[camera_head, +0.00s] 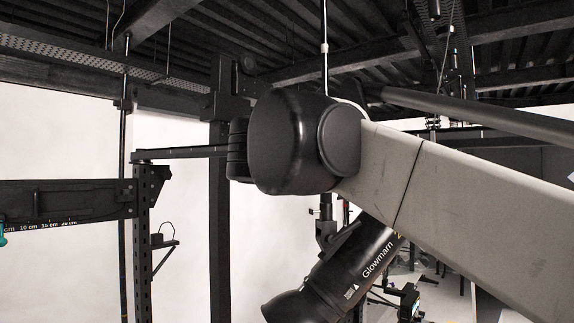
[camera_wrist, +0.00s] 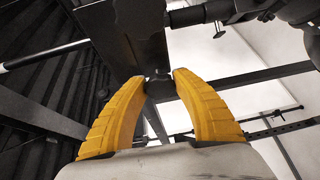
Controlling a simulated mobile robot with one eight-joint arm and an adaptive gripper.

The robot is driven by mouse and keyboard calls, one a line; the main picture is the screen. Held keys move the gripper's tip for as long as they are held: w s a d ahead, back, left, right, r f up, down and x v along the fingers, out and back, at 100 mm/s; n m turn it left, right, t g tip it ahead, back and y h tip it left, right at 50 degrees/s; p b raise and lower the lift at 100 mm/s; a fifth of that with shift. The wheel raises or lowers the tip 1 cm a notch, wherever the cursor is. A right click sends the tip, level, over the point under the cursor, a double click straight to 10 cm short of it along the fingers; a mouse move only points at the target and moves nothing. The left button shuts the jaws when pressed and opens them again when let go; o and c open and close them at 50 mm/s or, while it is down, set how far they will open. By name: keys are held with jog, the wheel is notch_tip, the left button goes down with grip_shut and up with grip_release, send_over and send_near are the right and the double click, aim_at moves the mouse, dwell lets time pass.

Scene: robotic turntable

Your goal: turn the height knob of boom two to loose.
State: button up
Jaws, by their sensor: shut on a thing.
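In the wrist view my gripper (camera_wrist: 160,78) has its two curved yellow fingers closed around a small dark knob (camera_wrist: 160,88). The knob sits at the lower end of a dark block-like bracket (camera_wrist: 125,35). The fingertips hide the knob's sides, and its turned position cannot be read. In the head view my own arm fills the middle and right, and hides my gripper and the knob. A dark upright post (camera_head: 220,220) with a carriage (camera_head: 232,85) stands behind the arm. No label shows which boom this is.
A dark boom with a centimetre scale (camera_head: 60,202) reaches in from the left, near a perforated upright (camera_head: 141,250). A black Glowmarn lamp (camera_head: 355,265) hangs below my arm. Dark ceiling beams (camera_head: 330,65) run overhead. Pale wall shows between the posts.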

jog(key=o, duration=1.2)
jog(key=s+a, duration=0.2)
jog(key=s, duration=1)
jog(key=shift+r, duration=0.3)
jog(key=shift+w, duration=0.1)
